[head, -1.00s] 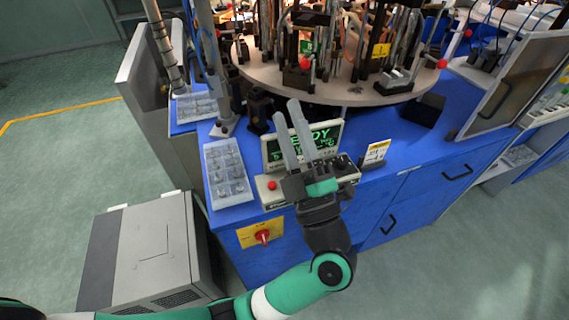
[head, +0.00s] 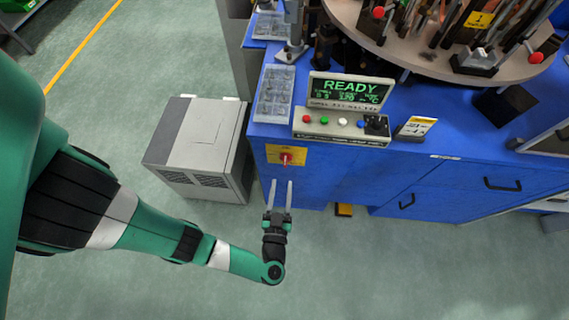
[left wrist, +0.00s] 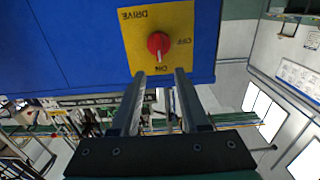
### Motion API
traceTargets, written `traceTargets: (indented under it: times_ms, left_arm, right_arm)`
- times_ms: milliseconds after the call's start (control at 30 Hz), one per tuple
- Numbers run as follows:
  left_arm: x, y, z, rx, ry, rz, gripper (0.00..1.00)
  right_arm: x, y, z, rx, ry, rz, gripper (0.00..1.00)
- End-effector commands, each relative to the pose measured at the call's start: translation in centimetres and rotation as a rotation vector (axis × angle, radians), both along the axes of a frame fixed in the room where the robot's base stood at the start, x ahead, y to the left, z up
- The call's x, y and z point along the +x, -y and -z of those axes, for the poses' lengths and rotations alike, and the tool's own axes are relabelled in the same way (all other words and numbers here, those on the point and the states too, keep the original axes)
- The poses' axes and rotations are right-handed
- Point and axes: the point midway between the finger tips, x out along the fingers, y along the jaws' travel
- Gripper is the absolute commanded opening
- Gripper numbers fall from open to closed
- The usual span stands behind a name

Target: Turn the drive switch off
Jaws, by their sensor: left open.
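The drive switch is a red knob (head: 286,158) on a yellow plate (head: 272,152) on the front of the blue cabinet. In the left wrist view the knob (left wrist: 158,43) and the plate (left wrist: 184,18) appear upside down, with DRIVE, OFF and ON lettering. The knob's pale mark points down in that picture, towards ON. My left gripper (head: 281,184) is open and empty just in front of the switch. In the left wrist view its two fingertips (left wrist: 160,73) are apart, on either side of the knob's line and short of it. My right gripper is out of view.
Above the switch is a control panel (head: 340,126) with coloured buttons and a READY display (head: 350,88). A grey cabinet box (head: 198,145) stands on the floor to the left. A yellow pedal (head: 344,210) lies below the cabinet. The floor in front is clear.

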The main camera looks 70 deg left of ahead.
Motion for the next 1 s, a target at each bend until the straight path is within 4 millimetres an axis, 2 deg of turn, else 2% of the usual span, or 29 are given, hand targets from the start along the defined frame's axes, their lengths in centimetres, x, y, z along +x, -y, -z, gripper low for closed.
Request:
traceTargets:
  times_ms: [100, 300, 467, 700, 767, 967, 1000]
  left_arm:
    - [0.9, -2.6, 0.3, 0.000, 0.001, -0.010, 0.45]
    - [2.4, -5.6, 0.2, -0.001, 0.002, -0.006, 0.45]
    - [2.9, -6.7, 0.0, 0.000, 0.000, -0.002, 0.45]
    - [3.0, -6.7, 0.0, 0.000, 0.000, 0.000, 0.45]
    - [3.0, -6.7, 0.0, 0.000, 0.000, 0.000, 0.36]
    - [3.0, -6.7, 0.0, 0.000, 0.001, 0.000, 0.00]
    - [3.0, -6.7, 0.0, 0.000, 0.001, 0.000, 0.00]
  right_arm:
    - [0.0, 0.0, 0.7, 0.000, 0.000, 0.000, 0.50]
    - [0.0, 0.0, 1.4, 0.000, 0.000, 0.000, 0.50]
    - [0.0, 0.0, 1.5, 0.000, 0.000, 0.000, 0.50]
    - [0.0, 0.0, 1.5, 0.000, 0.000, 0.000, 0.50]
    - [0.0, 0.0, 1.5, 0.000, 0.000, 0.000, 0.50]
    - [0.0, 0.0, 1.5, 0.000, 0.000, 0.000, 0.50]
    - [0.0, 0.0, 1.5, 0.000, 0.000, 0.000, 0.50]
